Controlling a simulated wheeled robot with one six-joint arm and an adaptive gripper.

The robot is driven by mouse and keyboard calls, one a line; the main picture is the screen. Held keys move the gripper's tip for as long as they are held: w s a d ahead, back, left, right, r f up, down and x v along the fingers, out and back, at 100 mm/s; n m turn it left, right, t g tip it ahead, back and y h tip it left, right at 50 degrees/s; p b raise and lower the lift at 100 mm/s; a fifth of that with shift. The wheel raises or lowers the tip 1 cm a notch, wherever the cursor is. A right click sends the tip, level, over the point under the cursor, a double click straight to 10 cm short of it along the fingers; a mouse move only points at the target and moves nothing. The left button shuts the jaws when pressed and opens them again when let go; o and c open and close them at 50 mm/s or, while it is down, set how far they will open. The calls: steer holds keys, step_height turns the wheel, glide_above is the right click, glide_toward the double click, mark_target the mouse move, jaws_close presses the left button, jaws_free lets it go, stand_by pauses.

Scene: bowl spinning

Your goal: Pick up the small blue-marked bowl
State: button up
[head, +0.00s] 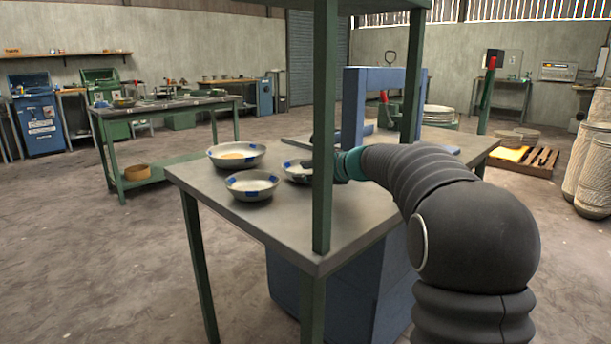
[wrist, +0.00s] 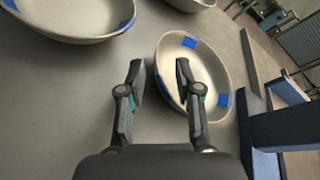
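A pale bowl with blue patches (wrist: 212,75) sits upright on the metal table, just in front of my gripper (wrist: 158,66) in the wrist view. My gripper is open. The bowl's near-left rim lies between the fingers: the right finger overlaps the bowl's inside, the left finger is outside over the table. I cannot tell whether either finger touches it. In the head view this bowl (head: 296,172) is partly hidden by a green post and my gripper. Two more blue-marked bowls stand beside it: a wider one (head: 237,155) behind left and another (head: 252,185) in front left.
The green post (head: 323,130) rises at the table's front corner, between camera and gripper. A blue frame (head: 352,110) stands behind the bowls; it shows close on the right in the wrist view (wrist: 285,125). The table top (head: 290,225) is bare in front.

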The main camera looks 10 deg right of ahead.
steer(key=x, duration=0.3)
steer(key=shift+f, duration=0.2)
jaws_close()
steer(key=shift+r, duration=0.1)
